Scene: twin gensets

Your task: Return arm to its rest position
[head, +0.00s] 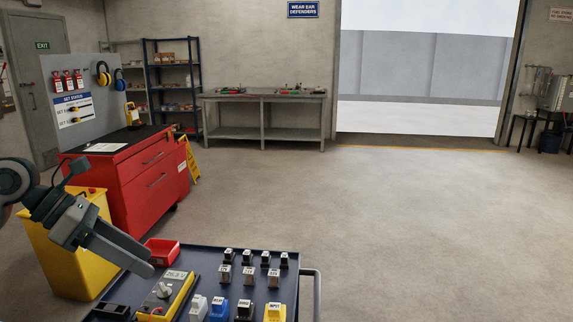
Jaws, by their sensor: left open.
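My left gripper (130,252) comes in from the left, its two fingers apart and nothing between them. It hangs above the left part of a dark blue trolley top (205,260), near a red bin (162,251). A yellow multimeter-like device (164,295) with a dial and a small display lies on the trolley just right of and below the fingertips. My right gripper does not show.
Several small labelled blocks (248,277) stand in rows on the trolley, which has a grey handle (317,295) at its right. A yellow bin (68,260) and a red tool cabinet (135,185) stand at the left. The floor to the right (430,220) is clear.

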